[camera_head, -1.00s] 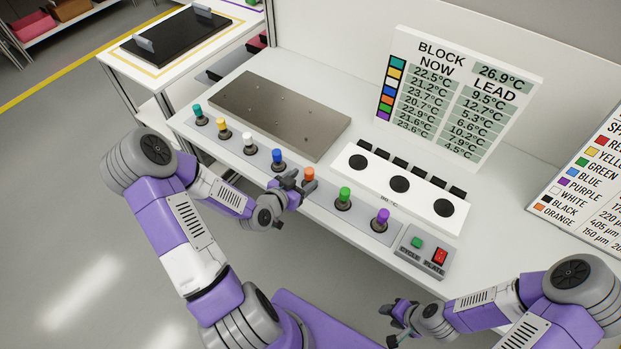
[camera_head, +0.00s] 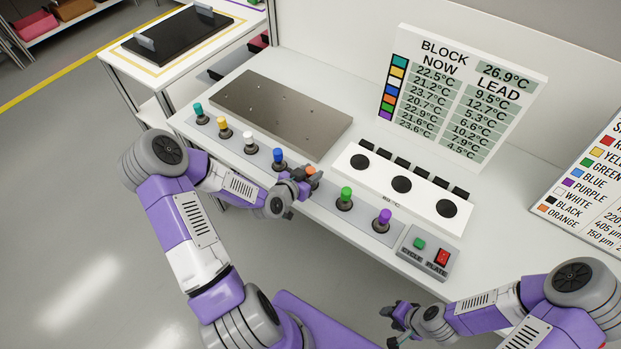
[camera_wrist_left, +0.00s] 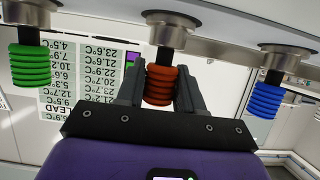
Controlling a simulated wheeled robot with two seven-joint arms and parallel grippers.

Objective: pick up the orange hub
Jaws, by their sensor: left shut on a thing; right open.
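The orange hub (camera_head: 309,171) stands in the row of coloured hubs on the grey strip along the bench's front. In the left wrist view the ribbed orange hub (camera_wrist_left: 160,85) sits between the two fingers of my left gripper (camera_wrist_left: 160,92), on a dark post. My left gripper (camera_head: 302,180) is shut on it, and its fingers partly hide the hub in the head view. The hub still appears in line with its neighbours. My right gripper (camera_head: 397,325) is open and empty, in front of the bench at the lower right.
The blue hub (camera_head: 278,156) and green hub (camera_head: 346,194) stand on either side. Teal, yellow, white and purple hubs share the strip. A metal plate (camera_head: 282,112) and a white block with black discs (camera_head: 402,184) lie behind. A button box (camera_head: 429,252) stands at the right.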

